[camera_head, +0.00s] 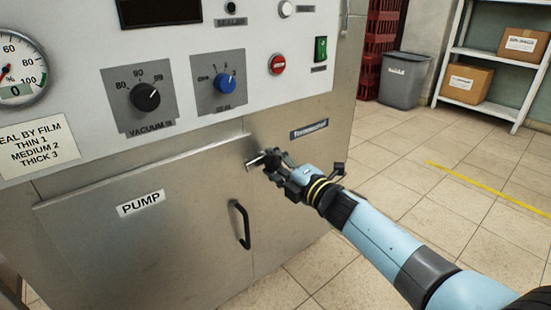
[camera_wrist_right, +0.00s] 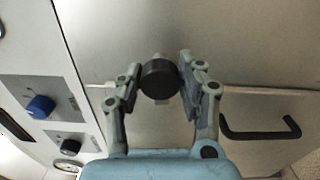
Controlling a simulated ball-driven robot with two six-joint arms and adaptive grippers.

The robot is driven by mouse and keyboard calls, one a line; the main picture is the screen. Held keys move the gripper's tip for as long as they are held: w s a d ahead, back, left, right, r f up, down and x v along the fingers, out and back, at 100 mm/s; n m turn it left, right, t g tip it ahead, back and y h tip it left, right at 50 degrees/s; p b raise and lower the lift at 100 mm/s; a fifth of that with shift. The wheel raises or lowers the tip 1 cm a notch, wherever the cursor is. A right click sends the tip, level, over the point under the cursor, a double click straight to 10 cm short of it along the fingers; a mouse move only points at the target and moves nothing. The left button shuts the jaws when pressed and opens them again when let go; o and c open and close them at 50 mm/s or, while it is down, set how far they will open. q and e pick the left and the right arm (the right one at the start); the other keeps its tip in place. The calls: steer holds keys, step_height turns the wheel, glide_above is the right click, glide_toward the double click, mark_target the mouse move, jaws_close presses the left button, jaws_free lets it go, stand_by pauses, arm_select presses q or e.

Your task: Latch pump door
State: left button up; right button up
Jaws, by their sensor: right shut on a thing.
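The steel pump door (camera_head: 110,255) carries a PUMP label (camera_head: 141,203) and a black bar handle (camera_head: 241,225), which also shows in the wrist view (camera_wrist_right: 260,133). The door looks flush or nearly flush with the cabinet; a small gap cannot be told. My right gripper (camera_head: 264,163) is at the door's upper right corner. In the wrist view its fingers (camera_wrist_right: 160,85) are shut on a round black latch knob (camera_wrist_right: 158,78), which stands in front of the seam at the door's edge. A short metal piece (camera_head: 254,162) shows beyond the fingertips. My left gripper is not in view.
Above the door are a black vacuum dial (camera_head: 145,97), a blue dial (camera_head: 225,83), a red button (camera_head: 277,64) and a green switch (camera_head: 321,50). A grey bin (camera_head: 404,82) and a shelf (camera_head: 485,56) with boxes stand at the back right. The tiled floor between is clear.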

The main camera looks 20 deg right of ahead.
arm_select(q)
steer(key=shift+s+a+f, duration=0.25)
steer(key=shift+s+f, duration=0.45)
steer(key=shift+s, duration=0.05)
arm_select(e)
steer(key=shift+f+m, duration=0.1)
steer(key=shift+m, duration=0.6)
steer(key=o, duration=1.2)
steer(key=shift+c, duration=0.2)
steer(key=v, duration=1.2)
